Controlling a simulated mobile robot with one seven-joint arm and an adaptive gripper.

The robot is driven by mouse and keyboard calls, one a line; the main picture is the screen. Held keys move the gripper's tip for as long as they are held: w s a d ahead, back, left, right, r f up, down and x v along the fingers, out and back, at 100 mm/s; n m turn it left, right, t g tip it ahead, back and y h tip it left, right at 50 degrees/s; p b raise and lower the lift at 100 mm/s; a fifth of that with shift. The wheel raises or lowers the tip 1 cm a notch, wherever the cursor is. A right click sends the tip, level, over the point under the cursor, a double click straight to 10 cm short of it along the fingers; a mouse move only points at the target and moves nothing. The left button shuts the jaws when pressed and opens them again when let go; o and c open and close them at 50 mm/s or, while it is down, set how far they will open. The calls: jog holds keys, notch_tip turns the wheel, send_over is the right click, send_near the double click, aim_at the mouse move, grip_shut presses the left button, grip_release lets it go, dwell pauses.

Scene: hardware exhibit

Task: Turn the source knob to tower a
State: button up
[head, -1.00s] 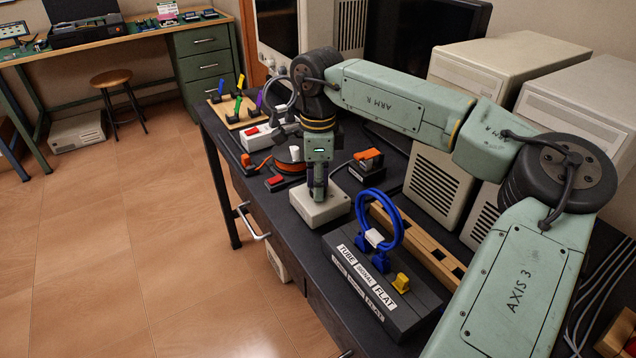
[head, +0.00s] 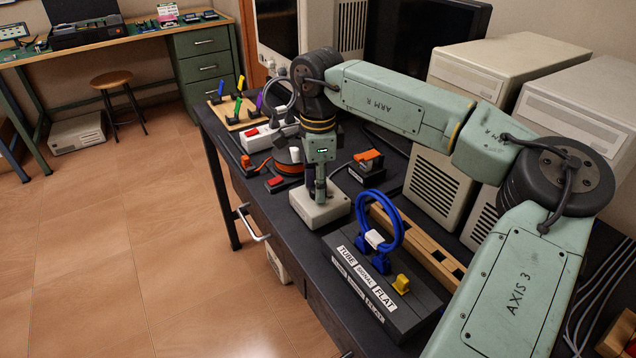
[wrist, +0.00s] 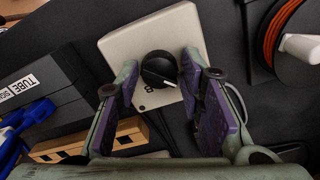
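The source knob (wrist: 158,69) is a round black knob with a white line on top, on a pale square box (wrist: 118,45). The box also shows on the bench in the head view (head: 320,208). In the wrist view, the white line slants down to the right, and a dark letter B is partly visible beside the knob. My gripper (wrist: 159,72) is over the box with its purple-padded fingers on either side of the knob. The fingers look parted, with narrow gaps to the knob. In the head view, my gripper (head: 320,190) points straight down and hides the knob.
A dark block with blue cable loop (head: 391,222) and labels TUBE, SIGNAL, FLAT stands close in front. An orange cable reel (head: 290,160) and a small orange-topped switch (head: 368,160) are behind. Pale computer cases (head: 437,175) stand right.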

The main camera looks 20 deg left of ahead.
jog(key=shift+o, duration=1.3)
notch_tip(320, 180, up, 12)
jog(key=shift+s, duration=0.1)
